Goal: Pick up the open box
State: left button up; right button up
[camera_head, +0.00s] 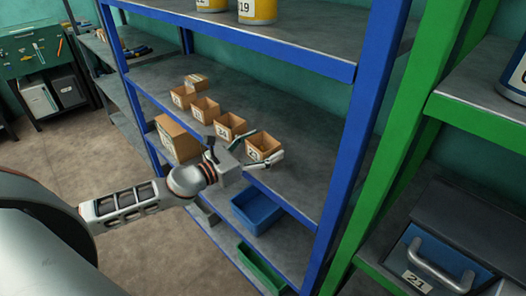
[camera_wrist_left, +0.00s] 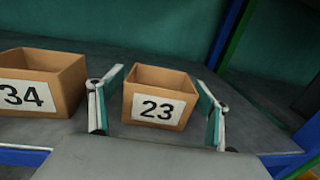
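Several small open cardboard boxes stand in a row on the middle shelf of the blue rack. The nearest open box, labelled 23 (camera_head: 263,143), is upright at the row's right end; it also shows in the left wrist view (camera_wrist_left: 159,97). My left gripper (camera_head: 243,157) reaches in from the front. In the left wrist view its fingers (camera_wrist_left: 158,115) are spread, one on each side of box 23, close to its side walls. I cannot tell whether they touch it. The box rests on the shelf. My right gripper is not in view.
Open box 34 (camera_wrist_left: 42,82) stands just left of box 23. A larger carton (camera_head: 178,139), a blue bin (camera_head: 256,211) and a green bin (camera_head: 262,268) sit lower. A blue rack post (camera_head: 355,130) rises at the right. Shelf space right of box 23 is clear.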

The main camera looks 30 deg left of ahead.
pick_arm(q)
jog(key=c, duration=0.9)
jog(key=shift+r, duration=0.15)
